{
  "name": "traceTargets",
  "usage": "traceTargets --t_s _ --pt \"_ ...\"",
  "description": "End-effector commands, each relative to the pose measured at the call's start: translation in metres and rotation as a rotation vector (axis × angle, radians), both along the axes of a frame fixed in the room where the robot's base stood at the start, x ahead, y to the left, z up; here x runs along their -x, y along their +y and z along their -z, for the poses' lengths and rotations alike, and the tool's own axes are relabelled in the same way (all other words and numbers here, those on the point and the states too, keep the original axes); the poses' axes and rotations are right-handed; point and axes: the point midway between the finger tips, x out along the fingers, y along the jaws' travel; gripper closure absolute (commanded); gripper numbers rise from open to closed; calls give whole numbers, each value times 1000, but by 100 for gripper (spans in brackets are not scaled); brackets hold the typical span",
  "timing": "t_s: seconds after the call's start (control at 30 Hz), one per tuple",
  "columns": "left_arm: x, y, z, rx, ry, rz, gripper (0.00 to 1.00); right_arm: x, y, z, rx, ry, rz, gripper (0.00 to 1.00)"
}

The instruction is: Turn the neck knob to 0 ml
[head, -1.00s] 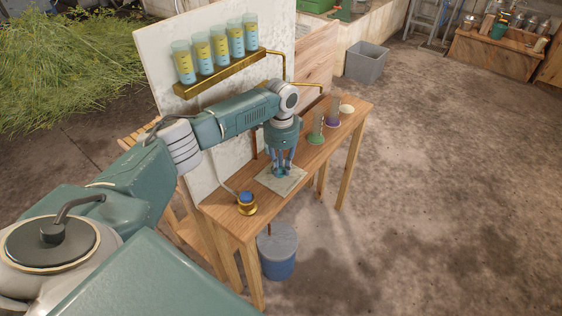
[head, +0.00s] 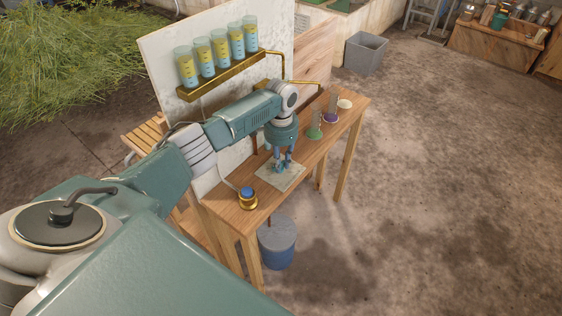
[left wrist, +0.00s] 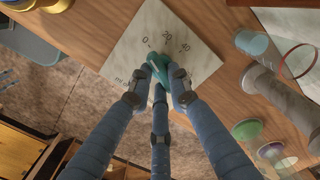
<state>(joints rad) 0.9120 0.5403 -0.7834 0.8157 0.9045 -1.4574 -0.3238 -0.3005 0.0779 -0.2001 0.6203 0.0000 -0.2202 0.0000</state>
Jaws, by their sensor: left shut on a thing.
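The neck knob (left wrist: 157,66) is a small teal handle on a pale stone dial plate (left wrist: 124,52) marked 0, 20 and 40, with "ml" to the left. Its upper end lies close below the 0, but its exact reading cannot be told. My left gripper (left wrist: 158,88) has its blue-grey fingers closed around the knob. In the head view, the left gripper (head: 282,167) points down over the plate (head: 292,180) on the wooden table, and its fingers mostly hide the knob. My right gripper is not in view.
A brass base with a blue button (head: 247,197) sits at the table's near end. Glass vessels with a green base (head: 314,133) and purple base (head: 330,117) stand farther along. Graduated cylinders (head: 204,57) line a brass shelf on the white board. A blue-grey drum (head: 277,246) stands below.

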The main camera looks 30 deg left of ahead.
Motion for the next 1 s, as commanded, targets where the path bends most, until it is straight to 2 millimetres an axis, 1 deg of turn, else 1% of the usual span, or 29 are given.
traceTargets --t_s 0.2,0.23,0.27,0.3,0.33,0.53,0.67,0.77,0.87,1.0 --pt "0 0 1 1 1 -3 100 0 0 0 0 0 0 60" --pt "0 0 0 1 1 -3 78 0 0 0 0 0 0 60" --pt "0 0 0 1 1 -3 72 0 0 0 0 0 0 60" --pt "0 0 0 1 0 -3 64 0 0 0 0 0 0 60" --pt "0 0 0 1 0 -2 63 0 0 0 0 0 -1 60" --pt "0 0 0 1 0 -1 63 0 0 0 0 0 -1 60" --pt "0 0 -3 0 -1 -1 63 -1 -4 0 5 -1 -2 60" --pt "-1 0 -14 1 -3 0 63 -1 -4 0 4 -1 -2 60" --pt "-1 1 -32 0 -4 -1 63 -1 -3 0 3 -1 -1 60" --pt "-1 0 -63 0 -3 -1 63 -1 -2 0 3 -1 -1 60"
